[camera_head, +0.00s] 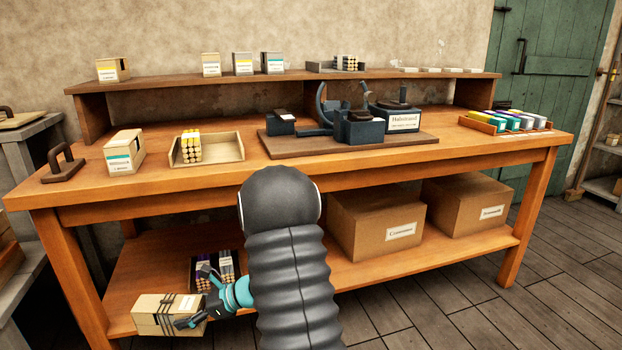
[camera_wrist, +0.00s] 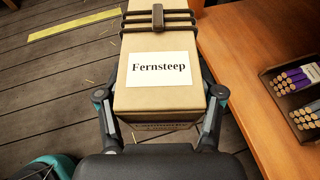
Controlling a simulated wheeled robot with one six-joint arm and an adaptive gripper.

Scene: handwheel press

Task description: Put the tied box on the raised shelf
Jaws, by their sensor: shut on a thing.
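The tied box (camera_head: 150,314) is a tan carton with dark straps, at the lower left in the head view. In the wrist view the box (camera_wrist: 158,92) carries a white label reading "Fernsteep", and a dark strap with a buckle crosses its far part. My gripper (camera_head: 193,310) is shut on the box, with one finger on each side of it, as the wrist view shows (camera_wrist: 160,98). The box is beside the bench's lower shelf, with floorboards around it in the wrist view. The raised shelf (camera_head: 190,80) runs along the back of the bench top.
Several small boxes and a tray stand on the raised shelf, with gaps between them. The bench top (camera_head: 340,175) holds a press (camera_head: 350,125), a tray (camera_head: 205,158) and a label box (camera_head: 124,152). Two cartons (camera_head: 375,222) and a bundle tray (camera_wrist: 295,98) sit on the lower shelf.

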